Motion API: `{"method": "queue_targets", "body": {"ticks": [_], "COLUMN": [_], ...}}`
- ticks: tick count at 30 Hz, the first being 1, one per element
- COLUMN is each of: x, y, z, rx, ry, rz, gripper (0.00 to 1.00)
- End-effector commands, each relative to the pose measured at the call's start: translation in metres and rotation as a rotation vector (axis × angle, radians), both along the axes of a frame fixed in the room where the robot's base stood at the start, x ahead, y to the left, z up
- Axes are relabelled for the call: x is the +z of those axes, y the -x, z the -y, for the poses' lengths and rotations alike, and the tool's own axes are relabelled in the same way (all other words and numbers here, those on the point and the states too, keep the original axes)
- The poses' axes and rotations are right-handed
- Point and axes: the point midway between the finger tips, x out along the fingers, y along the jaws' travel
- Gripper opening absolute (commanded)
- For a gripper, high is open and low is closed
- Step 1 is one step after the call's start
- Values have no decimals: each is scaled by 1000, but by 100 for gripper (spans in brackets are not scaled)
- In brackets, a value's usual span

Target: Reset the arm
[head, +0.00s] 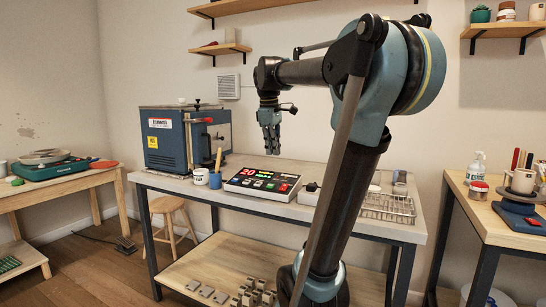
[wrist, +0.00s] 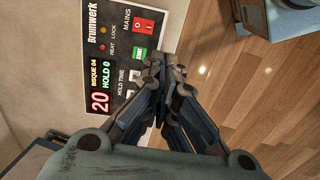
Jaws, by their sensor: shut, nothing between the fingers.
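My gripper (head: 270,143) hangs from my raised arm, above the middle of the workbench in the head view. Its fingers point down and are closed together with nothing between them. In the wrist view my gripper (wrist: 158,70) also shows its fingertips meeting. Below it on the workbench (head: 355,215) is a kiln controller box (head: 262,185) with a red and green lit display. In the wrist view the controller (wrist: 112,55) reads 20, BISQUE 04 and HOLD 0, with a red MAINS switch and a green button.
A blue kiln (head: 168,142) stands on the bench's left, beside a white mug (head: 201,177) and a blue cup (head: 215,180) holding a tool. A wire rack (head: 388,208) lies at right. Side tables flank the bench. A wooden stool (head: 172,207) stands behind it.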

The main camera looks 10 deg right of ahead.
Motion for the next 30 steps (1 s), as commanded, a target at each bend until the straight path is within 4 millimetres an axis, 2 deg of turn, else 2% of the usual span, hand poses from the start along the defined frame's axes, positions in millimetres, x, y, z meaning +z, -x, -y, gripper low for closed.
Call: {"method": "queue_targets", "body": {"ticks": [10, 14, 17, 20, 30], "x": [0, -11, -32, -63, -185], "y": [1, 11, 30, 56, 148], "z": [0, 2, 5, 9, 17], "rx": [-1, -33, -100, -199, -551], "ry": [0, -9, -28, -52, -150], "rz": [0, 4, 14, 29, 70], "gripper": [0, 0, 0, 0, 0]}}
